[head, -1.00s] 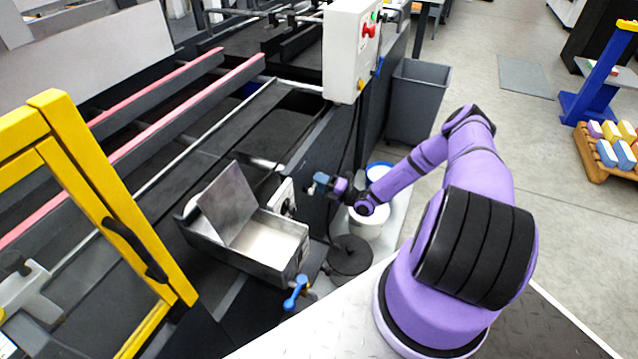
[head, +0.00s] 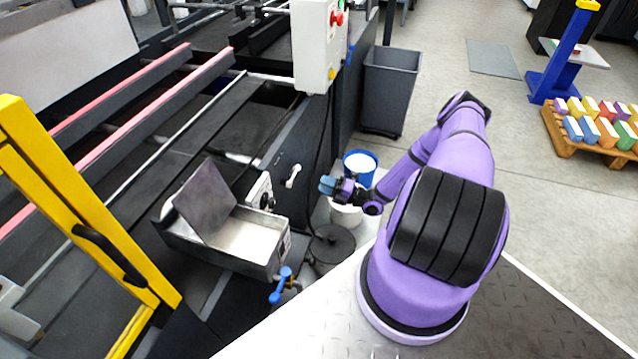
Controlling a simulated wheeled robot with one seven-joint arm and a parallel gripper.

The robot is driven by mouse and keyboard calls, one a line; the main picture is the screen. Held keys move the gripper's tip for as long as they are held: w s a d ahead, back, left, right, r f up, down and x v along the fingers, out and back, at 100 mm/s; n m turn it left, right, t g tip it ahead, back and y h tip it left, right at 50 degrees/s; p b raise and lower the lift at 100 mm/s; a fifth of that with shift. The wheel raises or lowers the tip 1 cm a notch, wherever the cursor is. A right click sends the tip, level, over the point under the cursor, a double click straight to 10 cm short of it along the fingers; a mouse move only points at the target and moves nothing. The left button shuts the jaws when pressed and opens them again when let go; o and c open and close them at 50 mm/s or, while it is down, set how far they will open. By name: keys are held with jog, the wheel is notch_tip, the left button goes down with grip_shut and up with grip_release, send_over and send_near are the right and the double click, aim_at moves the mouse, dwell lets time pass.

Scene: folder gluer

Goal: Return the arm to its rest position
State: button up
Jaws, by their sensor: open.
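My purple arm rises from its base at the lower right of the head view and reaches forward, then bends back to the left. My gripper (head: 327,185) is at the end of the arm, small in the view, with light blue fingertips pointing left. It is open, and I see nothing between the fingers. It hangs in front of the machine's dark side panel, to the right of the open metal glue box, above and beside a white bucket that it partly covers.
The open metal box (head: 265,262) with raised lid stands at left. A blue-rimmed bucket (head: 361,153), a white bucket (head: 345,214) and a dark round lid (head: 332,245) are close to my gripper. A blue-handled valve (head: 281,284), a grey bin (head: 389,95) and a white control box (head: 318,45) are nearby.

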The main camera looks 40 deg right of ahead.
dwell(0.5)
jog(key=a+r+n+g+h, duration=0.1)
jog(key=a+r+n+g, duration=0.4)
jog(key=r+n, duration=0.6)
jog(key=s+a+r+n+g, duration=0.1)
jog(key=a+r+n+g, duration=0.2)
jog(key=r+n+g, duration=0.85)
jog(key=a+r+n+g+h, duration=0.1)
jog(key=a+r+n, duration=0.4)
jog(key=r, duration=1.2)
jog(key=s+a+r+n+h, duration=0.2)
jog(key=s+r+n+h, duration=0.1)
jog(key=s+r+n, duration=0.3)
jog(key=s+a+r+n+h, duration=0.3)
jog(key=s+r, duration=0.1)
jog(key=r, duration=0.4)
jog(key=s+r+n+t+h, duration=0.1)
jog(key=s+r+n+t, duration=0.2)
jog(key=s, duration=0.4)
jog(key=s+a+r+n+t+h, duration=0.1)
jog(key=s+r+n+t+h, duration=0.1)
jog(key=s+r+n, duration=0.3)
jog(key=s+n+t, duration=0.1)
jog(key=s, duration=0.2)
jog(key=shift+s+a+h, duration=0.2)
jog(key=shift+h, duration=0.1)
jog(key=shift+n, duration=0.25)
